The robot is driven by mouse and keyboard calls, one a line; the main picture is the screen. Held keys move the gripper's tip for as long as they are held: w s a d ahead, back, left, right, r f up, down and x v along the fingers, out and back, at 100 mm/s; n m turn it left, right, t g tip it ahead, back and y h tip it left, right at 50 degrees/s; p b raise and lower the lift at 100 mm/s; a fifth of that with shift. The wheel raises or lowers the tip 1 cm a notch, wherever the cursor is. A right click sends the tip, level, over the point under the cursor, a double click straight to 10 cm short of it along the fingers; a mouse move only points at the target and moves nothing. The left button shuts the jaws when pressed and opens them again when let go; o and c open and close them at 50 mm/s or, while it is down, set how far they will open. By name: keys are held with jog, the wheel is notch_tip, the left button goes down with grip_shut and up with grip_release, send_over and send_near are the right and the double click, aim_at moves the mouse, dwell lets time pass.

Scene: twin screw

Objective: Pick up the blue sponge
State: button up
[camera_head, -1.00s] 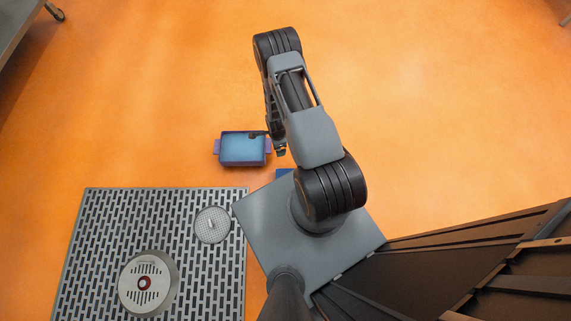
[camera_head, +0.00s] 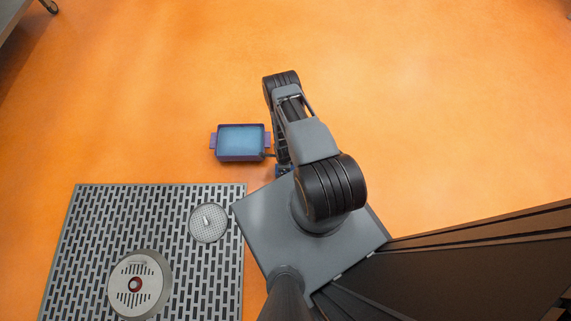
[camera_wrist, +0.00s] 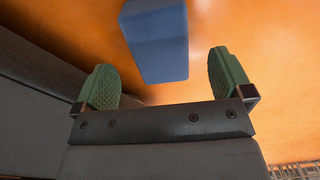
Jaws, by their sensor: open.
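The blue sponge (camera_wrist: 155,40) shows as a blue block at the top middle of the wrist view. It lies ahead of and between the two green finger pads of my gripper (camera_wrist: 162,66), with a gap on each side. My gripper is open and holds nothing.
A blue and purple tray (camera_head: 240,157) with side handles stands on the orange floor (camera_head: 430,120) left of my arm. A slotted metal grate (camera_head: 85,240) carries a round disc device (camera_head: 139,284) and a small round strainer (camera_head: 208,222).

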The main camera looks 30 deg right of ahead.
jog(key=shift+f+b, duration=1.45)
jog(key=shift+f, duration=1.2)
jog(key=c, duration=1)
jog(key=shift+r, duration=0.1)
notch_tip(320, 180, up, 10)
jog(key=p, duration=0.4)
jog(key=shift+p, duration=0.4)
